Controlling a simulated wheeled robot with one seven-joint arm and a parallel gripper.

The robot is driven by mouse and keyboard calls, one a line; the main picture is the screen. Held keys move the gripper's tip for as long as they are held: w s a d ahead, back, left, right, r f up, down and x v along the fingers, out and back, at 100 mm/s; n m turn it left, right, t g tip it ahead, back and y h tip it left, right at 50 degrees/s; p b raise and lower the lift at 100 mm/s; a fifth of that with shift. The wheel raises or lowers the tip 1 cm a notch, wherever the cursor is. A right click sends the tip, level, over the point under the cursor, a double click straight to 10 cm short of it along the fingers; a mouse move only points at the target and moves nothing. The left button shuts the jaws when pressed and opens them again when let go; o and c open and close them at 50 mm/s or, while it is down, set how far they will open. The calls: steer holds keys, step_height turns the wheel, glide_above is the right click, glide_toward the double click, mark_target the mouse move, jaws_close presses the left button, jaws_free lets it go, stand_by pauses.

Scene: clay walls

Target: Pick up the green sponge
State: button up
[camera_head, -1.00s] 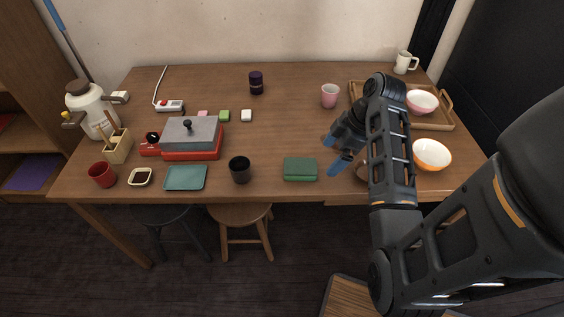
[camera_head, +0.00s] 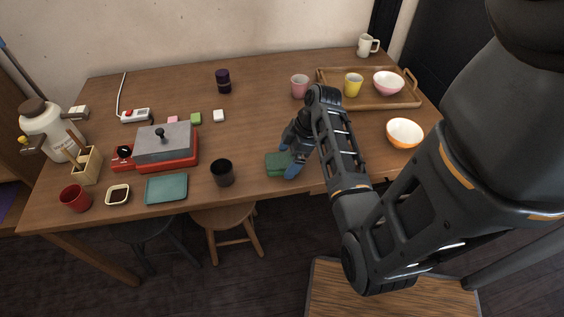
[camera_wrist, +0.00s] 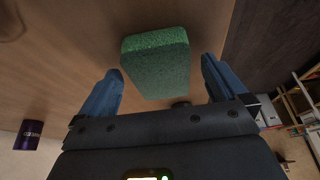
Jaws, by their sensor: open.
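The green sponge (camera_head: 275,163) lies on the wooden table near its front edge, partly hidden by my gripper in the head view. In the wrist view the sponge (camera_wrist: 157,62) is a rough green block ahead of and between the two blue fingers. My gripper (camera_wrist: 162,84) is open and empty, with the fingers apart on either side. In the head view my gripper (camera_head: 291,160) is right at the sponge, its blue fingertips over or beside it. I cannot tell whether it touches.
A dark cup (camera_head: 222,173) stands left of the sponge, and a teal tray (camera_head: 166,188) lies further left. An orange bowl (camera_head: 404,133) is to the right. A wooden tray (camera_head: 366,101) with a yellow cup and a pink bowl is at the back right. The table middle is clear.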

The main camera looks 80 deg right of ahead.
mark_target(280, 160)
steer(key=shift+f, duration=0.1)
steer(key=shift+c, duration=0.2)
steer(key=c, duration=1.1)
steer(key=shift+o, duration=0.2)
steer(key=shift+r, duration=0.75)
step_height(280, 160, up, 3)
steer(key=s+d+r+p, duration=0.3)
steer(key=s+r, duration=0.3)
steer(key=s, duration=0.5)
steer(key=shift+d+r+p, duration=0.2)
steer(key=shift+r+p, duration=0.05)
steer(key=shift+p, duration=0.35)
